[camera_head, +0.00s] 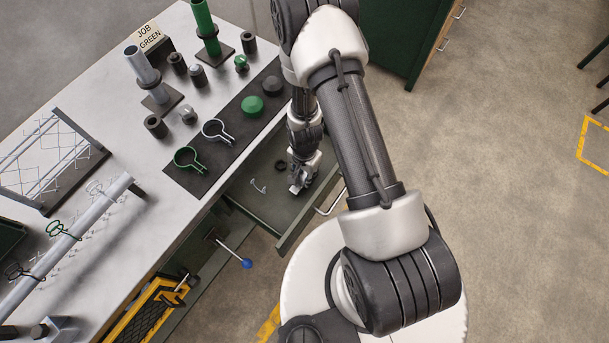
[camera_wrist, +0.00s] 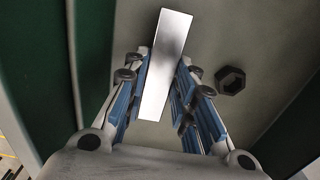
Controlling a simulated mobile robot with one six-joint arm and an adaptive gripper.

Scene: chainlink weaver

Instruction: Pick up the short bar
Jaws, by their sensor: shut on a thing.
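The short bar (camera_wrist: 166,62) is a plain silver flat piece. In the wrist view it lies lengthwise between the blue-padded fingers of my gripper (camera_wrist: 164,72), which is shut on it. Its far end sticks out past the fingertips. In the head view my gripper (camera_head: 299,186) is down in the open drawer (camera_head: 290,215) at the bench front. The bar is hard to make out there. I cannot tell whether it still touches the drawer floor.
A dark hex nut (camera_wrist: 231,80) lies on the drawer floor right of the bar; a small metal hook (camera_head: 258,186) lies left of my gripper in the head view. Drawer walls are close around. The bench top holds a dark mat (camera_head: 191,182) with clamps and knobs.

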